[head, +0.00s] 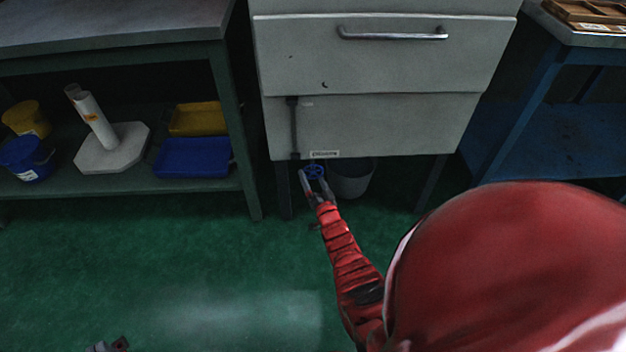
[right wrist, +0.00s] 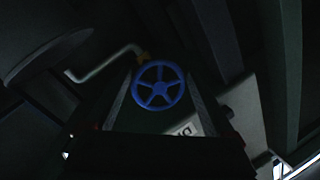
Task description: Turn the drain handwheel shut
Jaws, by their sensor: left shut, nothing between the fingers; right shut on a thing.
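The blue drain handwheel (head: 314,171) sits under the pale cabinet, below a small white label (head: 324,154). In the right wrist view the spoked handwheel (right wrist: 158,86) shows whole, in front of a bent pale pipe (right wrist: 105,64). My right gripper (head: 317,181) reaches in from below, with one finger on each side of the wheel. It is shut on the wheel's rim; the exact contact is too dark to see. My left gripper (head: 108,346) barely shows at the bottom left edge, shut and empty, far from the wheel.
A grey bucket (head: 352,182) stands right beside the wheel, under the cabinet (head: 380,119). Cabinet legs stand on both sides. A green shelf bench (head: 232,122) with trays is at left, a blue bench (head: 516,120) at right. The green floor in front is clear.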

